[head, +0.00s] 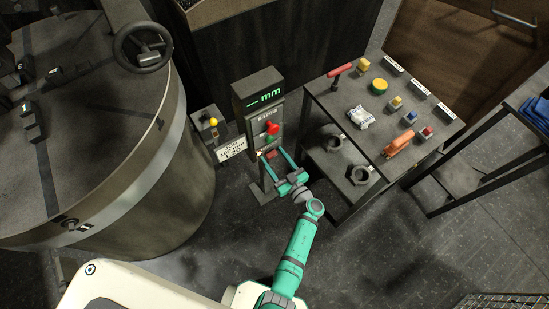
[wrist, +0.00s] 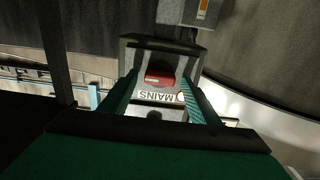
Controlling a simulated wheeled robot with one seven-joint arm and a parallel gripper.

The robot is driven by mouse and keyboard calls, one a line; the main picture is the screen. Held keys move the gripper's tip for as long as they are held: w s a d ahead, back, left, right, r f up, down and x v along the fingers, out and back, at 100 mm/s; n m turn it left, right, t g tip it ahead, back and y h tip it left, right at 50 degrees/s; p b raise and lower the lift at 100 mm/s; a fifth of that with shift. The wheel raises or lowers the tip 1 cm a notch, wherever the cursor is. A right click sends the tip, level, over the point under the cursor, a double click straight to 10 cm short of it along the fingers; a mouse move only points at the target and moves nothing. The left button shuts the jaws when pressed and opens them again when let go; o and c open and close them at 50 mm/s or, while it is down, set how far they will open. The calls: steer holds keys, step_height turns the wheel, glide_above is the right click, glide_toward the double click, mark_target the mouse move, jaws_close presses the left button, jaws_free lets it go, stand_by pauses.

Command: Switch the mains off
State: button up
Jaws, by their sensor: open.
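The mains switch (wrist: 159,79) is a red rocker on a grey box, with a white MAINS label (wrist: 160,96) that reads upside down in the wrist view. In the head view, a red patch that looks like this switch (head: 271,154) shows low on the grey post unit, below the red knob (head: 271,128). My gripper (head: 267,152) is open and empty, pointing at the box. In the wrist view its two teal fingers (wrist: 159,84) stand on either side of the switch. I cannot tell whether they touch the box, nor which way the rocker is set.
A lit green "mm" display (head: 264,96) tops the post. Left are a yellow-button box (head: 212,122), a white sign (head: 232,149) and a large round tank (head: 150,180). Right is a table (head: 340,92) with a red-handled lever, coloured buttons and an orange tool. Floor is clear in front.

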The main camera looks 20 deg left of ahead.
steer(key=shift+c, duration=0.7)
steer(key=c, duration=0.9)
steer(key=shift+n, duration=0.4)
steer(key=n, duration=0.8)
steer(key=shift+s+a+f, duration=0.1)
steer(key=shift+s, duration=0.1)
steer(key=n, duration=0.4)
steer(key=shift+n, duration=0.4)
steer(key=n, duration=0.4)
steer(key=shift+f, duration=0.2)
steer(key=shift+n, duration=0.3)
